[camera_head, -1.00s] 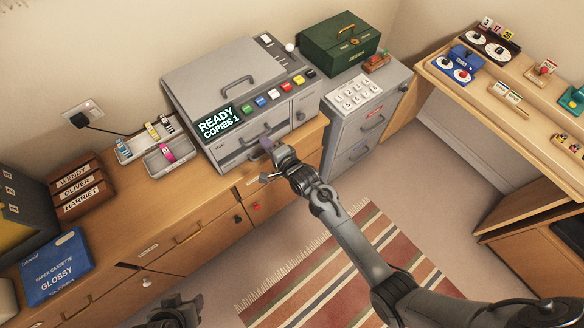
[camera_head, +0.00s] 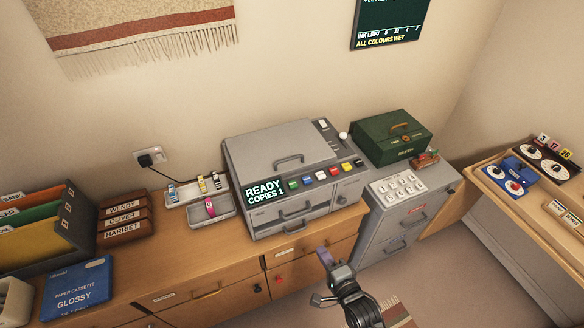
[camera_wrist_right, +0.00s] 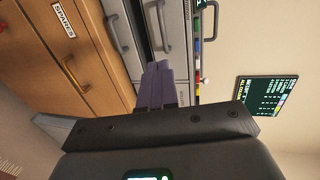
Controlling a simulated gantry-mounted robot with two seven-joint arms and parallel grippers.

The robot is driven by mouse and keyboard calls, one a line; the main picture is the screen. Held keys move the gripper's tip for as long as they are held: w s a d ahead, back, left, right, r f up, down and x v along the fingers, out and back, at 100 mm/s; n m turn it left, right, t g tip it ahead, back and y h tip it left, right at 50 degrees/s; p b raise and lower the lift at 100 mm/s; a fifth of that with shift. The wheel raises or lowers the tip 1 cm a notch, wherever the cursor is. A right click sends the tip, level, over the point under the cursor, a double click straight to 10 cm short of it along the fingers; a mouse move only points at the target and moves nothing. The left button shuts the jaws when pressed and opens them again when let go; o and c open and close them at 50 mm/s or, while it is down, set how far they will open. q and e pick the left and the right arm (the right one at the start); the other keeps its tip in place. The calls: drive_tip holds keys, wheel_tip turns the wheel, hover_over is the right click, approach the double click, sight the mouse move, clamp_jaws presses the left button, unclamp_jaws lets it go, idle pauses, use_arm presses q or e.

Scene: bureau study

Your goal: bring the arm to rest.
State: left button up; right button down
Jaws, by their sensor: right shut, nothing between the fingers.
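My right gripper (camera_head: 325,259) is in the lower middle of the head view, in front of the wooden cabinet and apart from it. Its purple fingers are together, with nothing between them. In the right wrist view the shut fingers (camera_wrist_right: 157,82) point toward the grey copier (camera_wrist_right: 178,40) and the drawer fronts (camera_wrist_right: 62,55). The rest of the right arm runs out of the bottom of the head view. My left gripper shows in neither current view.
The copier (camera_head: 283,160), with a lit panel reading READY COPIES 1 (camera_head: 264,191), stands on the wooden cabinet (camera_head: 170,262). A grey drawer unit (camera_head: 405,215) with a green box (camera_head: 391,137) stands to its right. Clear floor (camera_head: 455,275) lies at the lower right.

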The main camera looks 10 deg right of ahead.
drive_tip(key=s+d+r+n+g+h+p, duration=0.1)
drive_tip(key=s+d+r+n+g+p, duration=0.1)
drive_tip(key=s, duration=0.6)
drive_tip(key=s+d+r+n+g+h+p, duration=0.1)
drive_tip(key=s+d+r+n+g+p, duration=0.2)
drive_tip(key=s+r+n+g, duration=0.2)
drive_tip(key=s+d+r+n+g+h+p, duration=0.2)
drive_tip(key=s+r+n+g+p, duration=0.1)
drive_tip(key=s+n, duration=0.6)
drive_tip(key=shift+s+d+r+n+g+p, duration=0.15)
drive_tip(key=shift+s+r+n+g+p, duration=0.2)
drive_tip(key=shift+s+r+g, duration=0.45)
drive_tip(key=shift+s, duration=0.2)
